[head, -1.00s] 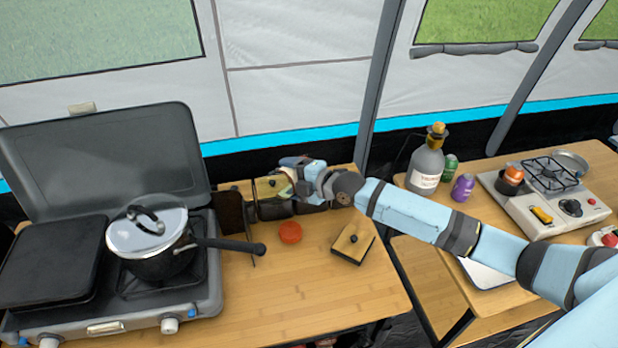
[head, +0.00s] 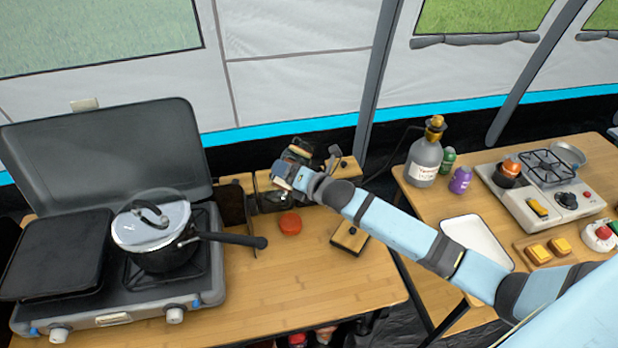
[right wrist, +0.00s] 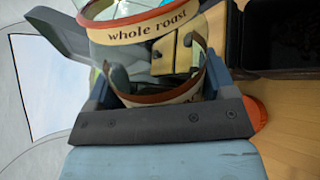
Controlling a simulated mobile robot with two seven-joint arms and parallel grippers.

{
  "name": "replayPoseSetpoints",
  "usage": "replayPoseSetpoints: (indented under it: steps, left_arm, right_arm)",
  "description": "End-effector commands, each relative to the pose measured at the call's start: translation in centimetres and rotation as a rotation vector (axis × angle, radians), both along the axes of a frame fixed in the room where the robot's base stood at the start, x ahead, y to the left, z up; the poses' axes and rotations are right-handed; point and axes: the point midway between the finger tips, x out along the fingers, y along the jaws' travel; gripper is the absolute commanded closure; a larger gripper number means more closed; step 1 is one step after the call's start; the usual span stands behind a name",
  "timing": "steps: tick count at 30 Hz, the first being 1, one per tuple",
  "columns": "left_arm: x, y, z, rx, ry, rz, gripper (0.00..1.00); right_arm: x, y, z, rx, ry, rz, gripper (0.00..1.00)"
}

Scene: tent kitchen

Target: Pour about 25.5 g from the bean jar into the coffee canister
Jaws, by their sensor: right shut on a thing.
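My right gripper (head: 290,176) is shut on the glass bean jar (head: 302,152) above the row of containers at the back of the bamboo table. The table lies to the right in that view, so the jar looks tipped well over. No beans show clearly in or leaving it. Dark canisters (head: 268,200) stand below the gripper, partly hidden by it; I cannot tell which is the coffee canister. My left gripper is not in view.
An orange-red round lid (head: 290,223) lies in front of the containers. A camp stove with a lidded pot (head: 155,235) stands left, its handle pointing towards them. A second table at right holds a bottle (head: 425,163), tray (head: 475,243) and burner (head: 545,190).

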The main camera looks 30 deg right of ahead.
Motion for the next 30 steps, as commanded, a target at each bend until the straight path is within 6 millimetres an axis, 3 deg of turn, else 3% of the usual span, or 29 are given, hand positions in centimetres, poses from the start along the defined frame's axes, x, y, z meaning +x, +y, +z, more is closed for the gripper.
replayPoseSetpoints:
  steps: [9,18,20,30]
  left_arm:
    - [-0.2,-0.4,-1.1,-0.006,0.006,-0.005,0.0]
    - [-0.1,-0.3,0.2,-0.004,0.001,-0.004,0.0]
    - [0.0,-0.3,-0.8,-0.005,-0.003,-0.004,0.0]
    - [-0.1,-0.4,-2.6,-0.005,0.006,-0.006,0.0]
  right_arm:
    - [0.4,-0.7,0.2,-0.265,-0.15,0.0,0.57]
    - [-0.2,0.3,3.8,-0.535,-0.3,0.001,0.57]
    - [-0.2,0.4,3.0,-0.589,-0.329,0.001,0.57]
    - [-0.4,0.7,2.9,-0.801,-0.447,-0.001,0.57]
